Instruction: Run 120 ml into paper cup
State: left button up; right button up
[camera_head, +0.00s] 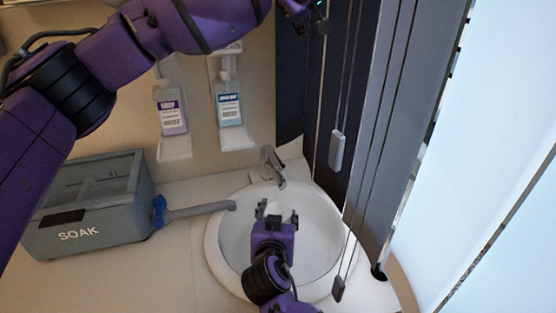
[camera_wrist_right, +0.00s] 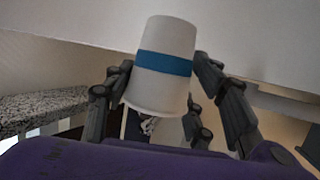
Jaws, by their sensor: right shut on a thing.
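A white paper cup with a blue band shows in the right wrist view (camera_wrist_right: 167,62), between the fingers of my right gripper (camera_wrist_right: 160,95). In the head view my right gripper (camera_head: 275,212) is over the basin and shut on the cup, which is mostly hidden there. A grey tank marked SOAK (camera_head: 85,215) stands on the counter at left. Its blue tap (camera_head: 159,211) leads to a grey spout (camera_head: 200,211) that ends over the basin rim, left of my right gripper and apart from it. My left gripper (camera_head: 305,12) is at the top edge, partly cut off. No stream of liquid is visible.
The round white basin (camera_head: 230,262) has a chrome faucet (camera_head: 272,165) behind it. Two labelled bottles, one purple (camera_head: 171,117) and one blue (camera_head: 230,108), sit in wall holders. Dark panels with hanging cords (camera_head: 338,150) stand close at the right of the basin.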

pick_arm(q)
notch_tip(320, 180, down, 10)
jog(key=s+n+g+y, duration=0.1)
jog(key=n+g+y, duration=0.1)
jog(key=n+g, duration=0.1)
jog(key=m+g+y, duration=0.1)
jog(key=m+g, duration=0.5)
send_near(278, 162)
jog(key=x, duration=0.9)
jog(key=shift+w, duration=0.2)
grip_shut()
